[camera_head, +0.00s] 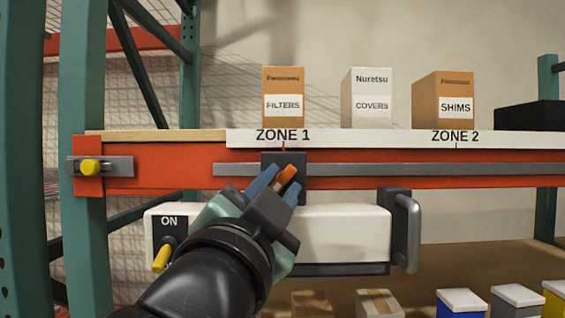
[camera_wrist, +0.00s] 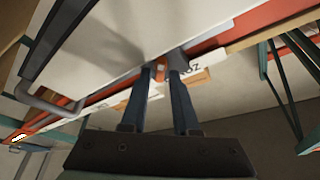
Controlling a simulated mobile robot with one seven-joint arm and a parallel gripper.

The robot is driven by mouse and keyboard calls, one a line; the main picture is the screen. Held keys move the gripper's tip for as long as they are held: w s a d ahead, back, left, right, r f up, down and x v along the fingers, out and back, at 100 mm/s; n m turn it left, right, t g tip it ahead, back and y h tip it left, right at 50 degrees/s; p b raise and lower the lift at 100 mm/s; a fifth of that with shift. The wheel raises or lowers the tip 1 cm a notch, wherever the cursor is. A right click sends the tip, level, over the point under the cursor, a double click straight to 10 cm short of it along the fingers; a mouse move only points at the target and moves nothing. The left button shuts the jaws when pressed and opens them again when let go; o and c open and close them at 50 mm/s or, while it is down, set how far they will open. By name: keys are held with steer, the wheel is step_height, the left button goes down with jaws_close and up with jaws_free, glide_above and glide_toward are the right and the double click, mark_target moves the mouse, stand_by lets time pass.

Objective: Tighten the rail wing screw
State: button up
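The orange wing screw (camera_head: 287,177) is on the front of a dark block (camera_head: 297,160) on the grey rail (camera_head: 400,170), just below the ZONE 1 label. My gripper (camera_head: 278,180) reaches up to it from below, with its blue fingers apart and the orange wing between them. In the wrist view, my fingertips (camera_wrist: 163,72) point at the block, with a bit of the orange screw (camera_wrist: 161,69) showing between them. I cannot tell whether both fingers press on it. My gripper and fingers hide the screw's lower part.
A white console (camera_head: 345,230) with a grey handle (camera_head: 412,232) and a yellow ON lever (camera_head: 163,256) hangs below the rail. A yellow knob (camera_head: 90,167) sits on the left bracket. Boxes, including FILTERS (camera_head: 283,85), stand on the shelf above. Lidded bins (camera_head: 461,302) stand below right.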

steer(key=shift+w+d+r, duration=0.1)
steer(key=shift+w, duration=0.35)
jaws_close()
